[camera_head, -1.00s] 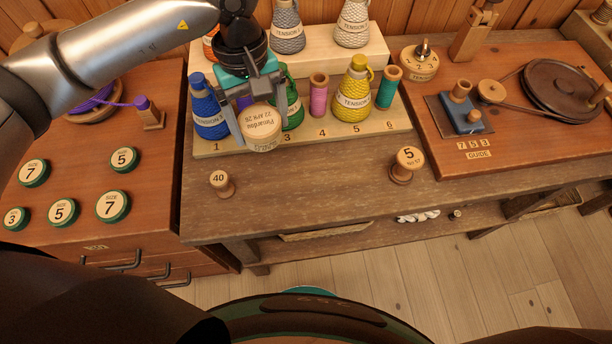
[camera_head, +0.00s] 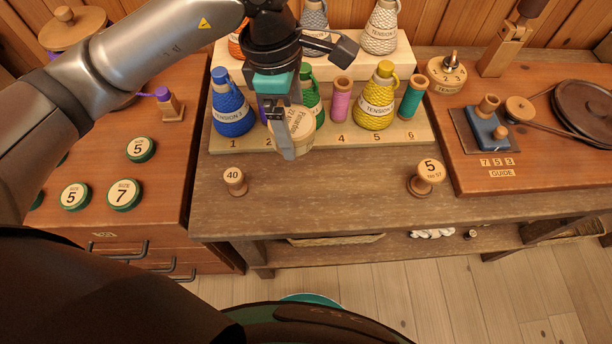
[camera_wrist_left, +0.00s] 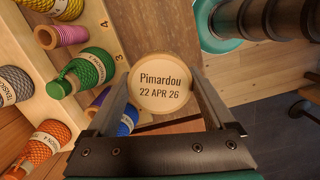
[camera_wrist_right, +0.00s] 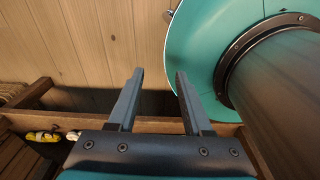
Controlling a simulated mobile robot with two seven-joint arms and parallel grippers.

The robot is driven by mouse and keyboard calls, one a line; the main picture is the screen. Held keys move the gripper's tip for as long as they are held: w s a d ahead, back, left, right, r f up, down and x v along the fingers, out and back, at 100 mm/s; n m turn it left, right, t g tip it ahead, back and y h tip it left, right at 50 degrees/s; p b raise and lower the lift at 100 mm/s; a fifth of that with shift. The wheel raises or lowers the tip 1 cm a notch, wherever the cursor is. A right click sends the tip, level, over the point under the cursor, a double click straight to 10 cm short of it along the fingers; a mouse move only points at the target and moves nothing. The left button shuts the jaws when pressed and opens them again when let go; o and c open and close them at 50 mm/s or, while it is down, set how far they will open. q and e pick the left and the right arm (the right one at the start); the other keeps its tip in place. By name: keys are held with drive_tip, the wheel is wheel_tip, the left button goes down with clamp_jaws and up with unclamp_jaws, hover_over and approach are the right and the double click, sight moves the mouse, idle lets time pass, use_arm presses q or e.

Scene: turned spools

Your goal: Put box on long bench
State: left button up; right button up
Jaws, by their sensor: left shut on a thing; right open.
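The box is a round pale wooden one (camera_head: 304,132), lettered "Pimardou 22 APR 26" in the left wrist view (camera_wrist_left: 162,88). My left gripper (camera_head: 287,145) is shut on it, one finger on either side in the left wrist view. It holds the box in front of the numbered spool rack, partly hiding the purple and green items. The long bench (camera_head: 330,195) is the brown wooden one below, with bare top in front of the rack. My right gripper (camera_wrist_right: 155,95) is open and empty in the right wrist view, with floorboards and a wooden shelf beyond.
The spool rack (camera_head: 400,137) holds blue, green and yellow cones and several spools. A small spool marked 40 (camera_head: 235,181) and a larger one marked 5 (camera_head: 427,176) stand on the bench front, with free room between. A board with wheels (camera_head: 540,160) lies at right.

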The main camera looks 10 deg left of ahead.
use_arm(q)
drive_tip(key=b, duration=0.2)
hover_over(298, 186)
drive_tip(key=f, duration=1.1)
drive_tip(key=shift+a+f, duration=0.2)
drive_tip(key=shift+f, duration=0.65)
wheel_tip(298, 186, down, 4)
drive_tip(key=shift+r+b, duration=0.25)
drive_tip(key=shift+b, duration=0.2)
drive_tip(key=shift+f, duration=0.15)
use_arm(e)
drive_tip(key=f, duration=0.1)
drive_tip(key=w+d+f, duration=0.1)
drive_tip(key=w+f, duration=0.1)
drive_tip(key=shift+w+d, duration=0.1)
drive_tip(key=shift+d, duration=0.25)
use_arm(q)
drive_tip(key=shift+f, duration=0.1)
use_arm(e)
drive_tip(key=shift+f, duration=0.15)
use_arm(q)
drive_tip(key=o, duration=1.1)
drive_tip(key=shift+c, duration=0.2)
